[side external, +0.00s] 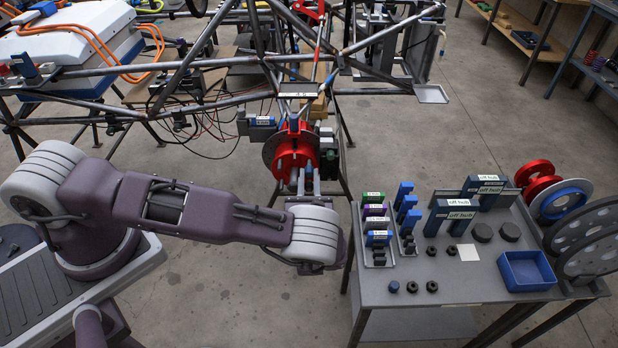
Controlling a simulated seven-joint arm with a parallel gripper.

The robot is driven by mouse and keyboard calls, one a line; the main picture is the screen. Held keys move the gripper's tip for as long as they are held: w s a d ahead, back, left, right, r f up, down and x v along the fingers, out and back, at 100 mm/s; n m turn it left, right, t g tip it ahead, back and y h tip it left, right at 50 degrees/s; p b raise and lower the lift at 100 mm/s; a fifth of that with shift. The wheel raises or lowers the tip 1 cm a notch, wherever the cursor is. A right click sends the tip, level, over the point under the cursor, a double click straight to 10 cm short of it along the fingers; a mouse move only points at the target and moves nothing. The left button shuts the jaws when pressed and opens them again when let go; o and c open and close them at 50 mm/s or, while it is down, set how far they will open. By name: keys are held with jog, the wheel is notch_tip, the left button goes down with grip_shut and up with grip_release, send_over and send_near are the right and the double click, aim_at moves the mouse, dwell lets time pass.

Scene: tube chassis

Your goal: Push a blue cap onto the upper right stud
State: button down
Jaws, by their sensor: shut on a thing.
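The red hub (291,152) sits on the tube frame in the middle, with a dark disc behind it. My gripper (302,174) reaches from my wrist to the hub's near face, its two grey fingers close against it. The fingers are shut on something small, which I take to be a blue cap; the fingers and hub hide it. The studs, including the upper right one, cannot be made out. Another blue cap (394,287) lies on the grey table (458,270) at the right, near its front edge.
The table also holds dark nuts (432,287), a blue tray (526,270), blue blocks labelled "off hub" (460,209) and large grey discs (590,240). Frame tubes (190,103) surround the hub's upper left. Open floor (235,275) lies below my arm.

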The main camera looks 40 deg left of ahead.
jog(key=shift+w+a, duration=0.1)
jog(key=shift+w+a, duration=0.4)
jog(key=c, duration=1.2)
grip_release()
jog(key=v, duration=0.7)
